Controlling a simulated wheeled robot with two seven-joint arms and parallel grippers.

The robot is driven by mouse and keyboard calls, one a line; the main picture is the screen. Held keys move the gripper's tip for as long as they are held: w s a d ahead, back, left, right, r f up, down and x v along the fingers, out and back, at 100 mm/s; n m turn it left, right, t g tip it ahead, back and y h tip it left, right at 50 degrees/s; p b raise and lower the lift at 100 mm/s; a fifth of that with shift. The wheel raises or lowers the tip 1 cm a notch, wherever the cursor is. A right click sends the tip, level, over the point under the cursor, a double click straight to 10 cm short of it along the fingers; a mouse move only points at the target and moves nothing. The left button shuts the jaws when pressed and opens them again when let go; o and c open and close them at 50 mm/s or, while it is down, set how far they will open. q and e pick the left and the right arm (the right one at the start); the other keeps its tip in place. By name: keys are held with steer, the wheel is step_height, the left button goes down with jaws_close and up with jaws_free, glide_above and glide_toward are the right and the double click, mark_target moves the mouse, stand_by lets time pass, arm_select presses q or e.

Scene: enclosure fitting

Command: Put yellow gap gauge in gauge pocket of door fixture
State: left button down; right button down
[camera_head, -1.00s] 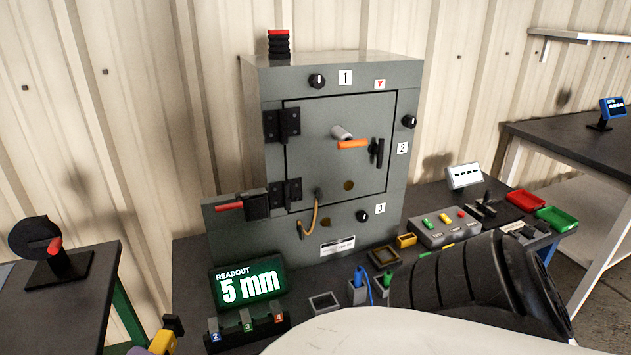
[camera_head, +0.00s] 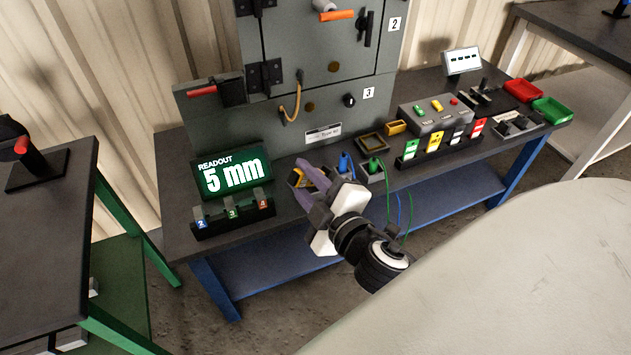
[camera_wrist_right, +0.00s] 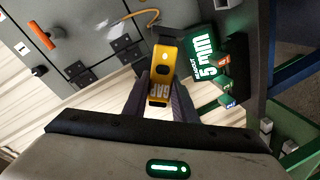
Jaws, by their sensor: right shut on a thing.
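My right gripper (camera_head: 306,190) has purple fingers and is shut on the yellow gap gauge (camera_wrist_right: 161,72). In the right wrist view the gauge lies between both fingers, with a label and light round marks on its face. In the head view only a small yellow part of the gauge (camera_head: 296,177) shows beside the fingers. The gripper is in front of the bench spot right of the readout. The open square grey pocket there is hidden behind it, so I cannot tell the gauge's height over it. My left gripper is not in view.
The readout (camera_head: 231,174) shows 5 mm, above a black rack (camera_head: 233,217) with numbered blocks. Grey holders with a blue (camera_head: 345,163) and a green plug (camera_head: 374,165) stand close right of the gripper. The grey cabinet (camera_head: 220,130) stands behind.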

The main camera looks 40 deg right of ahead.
steer(key=w+d+f+m+g+h+b, duration=0.1)
steer(key=w+d+f+m, duration=0.25)
steer(key=w+m, duration=0.2)
steer(key=w+d+f+m+g+b, duration=0.1)
steer(key=w+d+f+m, duration=0.1)
steer(key=w+d+m, duration=0.4)
steer(key=shift+m, duration=0.55)
step_height(320, 180, down, 10)
steer(key=shift+a+f+b, duration=0.15)
steer(key=shift+f+b, duration=0.05)
steer(key=shift+b, duration=1.05)
steer(key=shift+r, duration=0.1)
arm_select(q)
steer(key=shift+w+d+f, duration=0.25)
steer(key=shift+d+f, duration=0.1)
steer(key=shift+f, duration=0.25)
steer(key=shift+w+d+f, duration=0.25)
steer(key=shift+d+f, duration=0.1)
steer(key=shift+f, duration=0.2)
arm_select(e)
steer(key=c, duration=1.4)
jaws_free()
steer(key=shift+c, duration=0.2)
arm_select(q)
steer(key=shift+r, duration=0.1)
